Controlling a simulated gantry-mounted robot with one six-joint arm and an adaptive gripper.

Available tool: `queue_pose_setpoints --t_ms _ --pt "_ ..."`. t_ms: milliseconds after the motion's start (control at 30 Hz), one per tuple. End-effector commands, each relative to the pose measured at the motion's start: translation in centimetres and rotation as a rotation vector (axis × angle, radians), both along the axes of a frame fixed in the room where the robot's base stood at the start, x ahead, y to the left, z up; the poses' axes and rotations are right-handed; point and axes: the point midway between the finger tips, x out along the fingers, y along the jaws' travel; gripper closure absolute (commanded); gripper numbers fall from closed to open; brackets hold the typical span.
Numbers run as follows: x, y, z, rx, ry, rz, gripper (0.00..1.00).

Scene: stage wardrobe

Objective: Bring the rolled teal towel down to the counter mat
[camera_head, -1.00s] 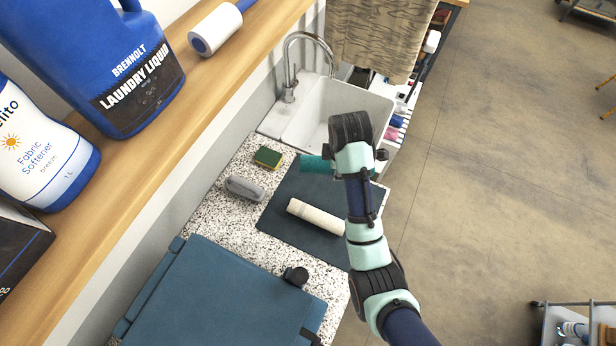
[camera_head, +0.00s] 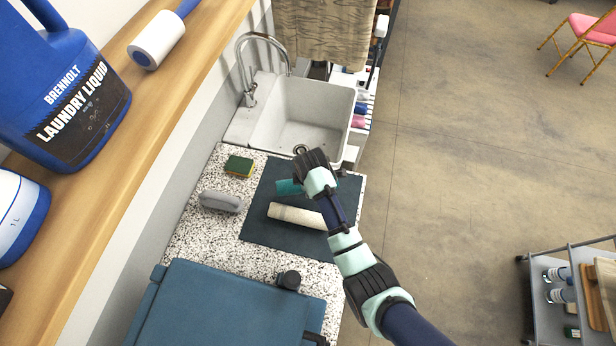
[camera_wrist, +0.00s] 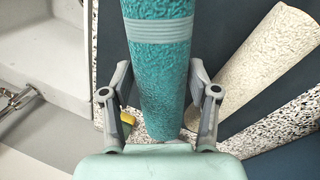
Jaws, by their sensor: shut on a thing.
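The rolled teal towel (camera_wrist: 160,70) lies between the two fingers of my gripper (camera_wrist: 160,112) in the wrist view. My gripper is shut on it. In the head view the left end of the teal towel (camera_head: 289,187) sticks out beside my gripper (camera_head: 312,182), over the far part of the dark blue counter mat (camera_head: 262,228). The rest of the towel is hidden by my arm. I cannot tell whether the towel touches the mat. A rolled cream towel (camera_head: 297,215) lies on the mat, nearer than the teal one; it also shows in the wrist view (camera_wrist: 265,60).
A white sink (camera_head: 300,112) with a faucet lies beyond the mat. A sponge (camera_head: 239,166) and a grey object (camera_head: 221,202) sit left of it. A blue case (camera_head: 225,305) is in front. A shelf with a laundry bottle (camera_head: 75,105) runs along the left.

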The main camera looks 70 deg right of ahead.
Motion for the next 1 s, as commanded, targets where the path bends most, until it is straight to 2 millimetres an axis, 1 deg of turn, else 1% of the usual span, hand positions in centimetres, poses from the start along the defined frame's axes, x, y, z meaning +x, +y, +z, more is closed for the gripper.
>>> queue_pose_setpoints --t_ms 133,233,600,633,700,767,1000 --pt "-0.1 0.1 -2.7 0.003 0.003 0.0 0.76" --pt "-0.1 0.1 -3.9 0.002 0.002 0.0 0.76" --pt "0.0 0.0 -4.5 0.001 0.0 0.0 0.76" --pt "0.0 0.0 -4.4 0.001 0.0 0.0 0.37" --pt "0.0 0.0 -4.4 0.001 0.0 0.0 0.25" --pt "0.0 0.0 -4.4 0.001 0.0 0.0 0.15" --pt "0.0 0.0 -4.4 0.001 0.0 0.0 0.15"
